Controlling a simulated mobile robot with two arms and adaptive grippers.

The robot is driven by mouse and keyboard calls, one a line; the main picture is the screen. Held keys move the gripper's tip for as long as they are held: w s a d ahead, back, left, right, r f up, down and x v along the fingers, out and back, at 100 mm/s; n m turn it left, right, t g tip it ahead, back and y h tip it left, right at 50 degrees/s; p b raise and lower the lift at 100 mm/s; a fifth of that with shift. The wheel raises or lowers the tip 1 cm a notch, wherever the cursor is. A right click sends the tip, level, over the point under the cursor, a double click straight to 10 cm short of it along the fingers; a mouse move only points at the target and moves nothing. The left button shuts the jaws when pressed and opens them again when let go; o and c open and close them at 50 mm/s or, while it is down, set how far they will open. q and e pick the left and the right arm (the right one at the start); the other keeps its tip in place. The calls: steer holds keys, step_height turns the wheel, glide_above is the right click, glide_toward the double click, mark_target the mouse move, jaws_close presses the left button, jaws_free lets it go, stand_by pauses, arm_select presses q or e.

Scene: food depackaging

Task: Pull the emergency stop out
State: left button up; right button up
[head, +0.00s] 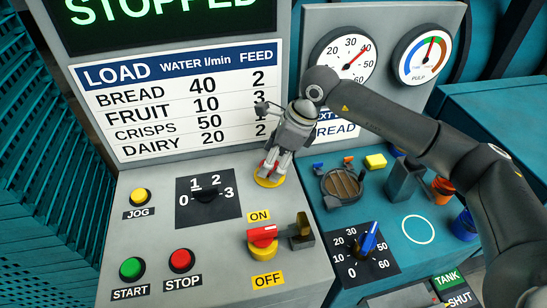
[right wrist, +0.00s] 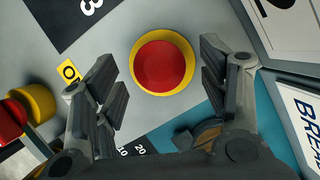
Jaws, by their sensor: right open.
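The emergency stop is a round red mushroom button on a yellow ring. It sits on the grey control panel, in the head view mostly behind my gripper with its yellow ring showing (head: 267,181), and in full in the right wrist view (right wrist: 163,66). My right gripper (head: 275,162) comes down over it from above. In the right wrist view my right gripper (right wrist: 157,78) is open, one finger on each side of the button, with gaps between fingers and red cap. Nothing is held. My left gripper is not in view.
The grey panel also has a rotary selector (head: 207,194), yellow JOG (head: 138,197), green START (head: 132,268) and red STOP (head: 181,260) buttons, and a red-handled ON/OFF switch (head: 262,240). A screen above reads STOPPED (head: 160,12). A teal surface with small items lies at right.

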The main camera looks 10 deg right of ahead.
steer(key=v, duration=1.2)
